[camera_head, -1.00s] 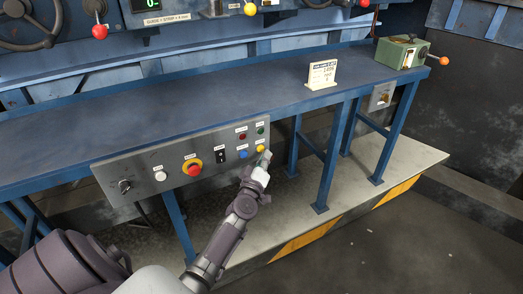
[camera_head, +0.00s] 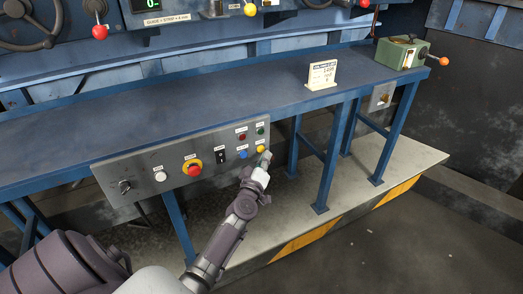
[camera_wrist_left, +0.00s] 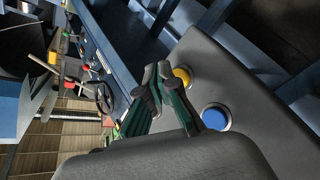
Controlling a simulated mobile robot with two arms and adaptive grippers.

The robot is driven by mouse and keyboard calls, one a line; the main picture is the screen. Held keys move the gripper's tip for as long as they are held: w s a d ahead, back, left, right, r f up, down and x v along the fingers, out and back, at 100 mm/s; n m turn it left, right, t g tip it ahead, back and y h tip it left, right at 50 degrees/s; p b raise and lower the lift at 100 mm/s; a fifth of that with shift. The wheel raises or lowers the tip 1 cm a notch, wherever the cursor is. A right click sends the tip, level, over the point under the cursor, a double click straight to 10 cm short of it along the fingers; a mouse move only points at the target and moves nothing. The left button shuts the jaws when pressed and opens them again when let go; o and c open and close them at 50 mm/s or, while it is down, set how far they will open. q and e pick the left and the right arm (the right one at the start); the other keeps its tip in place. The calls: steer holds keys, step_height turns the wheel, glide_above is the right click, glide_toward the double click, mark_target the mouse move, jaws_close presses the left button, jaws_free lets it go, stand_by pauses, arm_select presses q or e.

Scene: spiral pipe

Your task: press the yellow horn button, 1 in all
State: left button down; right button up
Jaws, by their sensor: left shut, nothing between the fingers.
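The yellow horn button (camera_head: 260,149) is at the right end of the grey control panel (camera_head: 140,180) on the front of the blue bench. It also shows in the left wrist view (camera_wrist_left: 183,75), partly behind a fingertip. My left gripper (camera_head: 266,157) is shut and empty, its tips just beside the yellow button. In the left wrist view, its dark fingertips (camera_wrist_left: 158,76) lie close to the button; I cannot tell whether they touch it. My right gripper is not in view.
A blue button (camera_head: 243,154) sits beside the yellow one, with red and green ones above. A red emergency button (camera_head: 193,168) and a white button (camera_head: 160,176) are farther left. A small sign (camera_head: 322,75) and a green box (camera_head: 402,53) stand on the bench.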

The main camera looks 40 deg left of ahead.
arm_select(q)
steer(key=shift+w+a, duration=0.2)
steer(key=shift+a, duration=0.2)
steer(key=shift+w+a, duration=0.15)
steer(key=shift+a, duration=0.15)
stand_by(1.0)
steer(key=shift+r, duration=0.1)
steer(key=shift+s+d, duration=0.35)
steer(key=shift+d, duration=0.35)
steer(key=d, duration=0.1)
steer(key=s+d+p, duration=0.1)
steer(key=d, duration=0.1)
steer(key=s+d+p, duration=0.1)
steer(key=shift+s+d, duration=0.15)
steer(key=shift+d, duration=0.1)
